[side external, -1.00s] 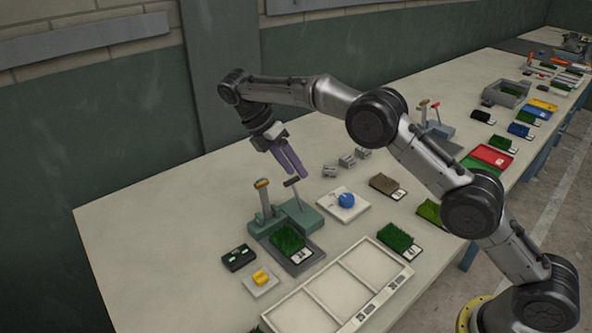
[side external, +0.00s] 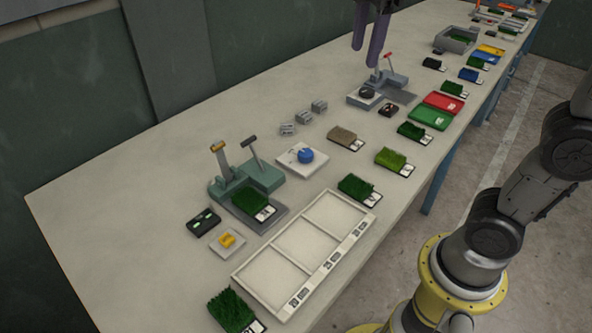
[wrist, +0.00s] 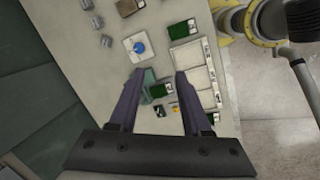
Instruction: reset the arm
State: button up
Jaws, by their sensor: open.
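My gripper (side external: 371,45) shows at the top of the side external view, pointing down with its two dark purple fingers, high above the far part of the bench. Most of my upper arm is out of that view. In the wrist view my gripper (wrist: 155,100) has its fingers wide apart with nothing between them but the bench far below. It touches nothing.
The bench (side external: 130,180) carries a green lever fixture (side external: 262,178) with a turf sample, a white three-section tray (side external: 275,272), a blue knob on a white plate (side external: 292,170), several turf samples, a red tray (side external: 444,101) and a second lever fixture (side external: 400,93). The bench's left end is bare.

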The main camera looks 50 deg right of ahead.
jog(key=s+a+f+m+t+y, duration=0.1)
jog(key=s+f+m+t+y, duration=0.1)
jog(key=s+f+m, duration=1)
jog(key=shift+s+a+f+t, duration=0.4)
jog(key=shift+s+f+t, duration=0.2)
jog(key=shift+f+t, duration=0.3)
